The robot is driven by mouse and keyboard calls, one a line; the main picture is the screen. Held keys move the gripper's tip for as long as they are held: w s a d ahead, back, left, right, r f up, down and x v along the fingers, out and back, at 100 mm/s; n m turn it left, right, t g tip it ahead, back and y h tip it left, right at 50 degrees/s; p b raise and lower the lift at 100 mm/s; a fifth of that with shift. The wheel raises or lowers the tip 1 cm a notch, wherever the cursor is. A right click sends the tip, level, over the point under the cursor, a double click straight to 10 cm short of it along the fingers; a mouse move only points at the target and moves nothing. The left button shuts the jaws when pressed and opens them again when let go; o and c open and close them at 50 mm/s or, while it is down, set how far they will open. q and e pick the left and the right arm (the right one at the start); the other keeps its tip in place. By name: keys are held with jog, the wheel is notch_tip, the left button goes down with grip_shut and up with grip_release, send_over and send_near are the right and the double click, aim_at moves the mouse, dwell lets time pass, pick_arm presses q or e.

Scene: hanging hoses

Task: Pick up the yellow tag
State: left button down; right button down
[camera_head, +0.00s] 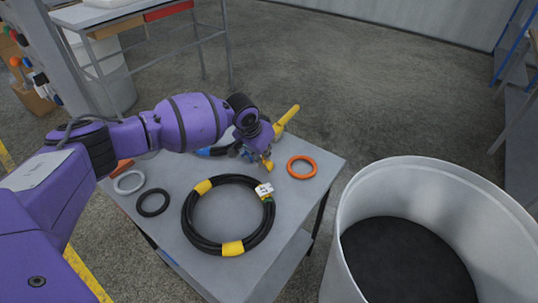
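A purple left arm reaches in from the left, and my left gripper (262,158) points down over the far part of the table. Its fingers are small and partly hidden by the wrist, so their opening is unclear. A yellow elongated piece (287,118) shows just behind the gripper; I cannot tell whether they touch or whether this is the yellow tag. A black hose coil (188,218) lies in front of the gripper, with yellow bands (233,248) and a white label (264,190) on it. My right gripper is out of view.
The grey table (285,215) also holds an orange ring (301,158), a grey ring (116,183), a black ring (140,207) and a partly hidden blue item (206,151). A large white bin (352,205) with a dark inside stands close on the right.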

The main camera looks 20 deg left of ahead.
pick_arm(q)
jog(key=shift+r, duration=0.1)
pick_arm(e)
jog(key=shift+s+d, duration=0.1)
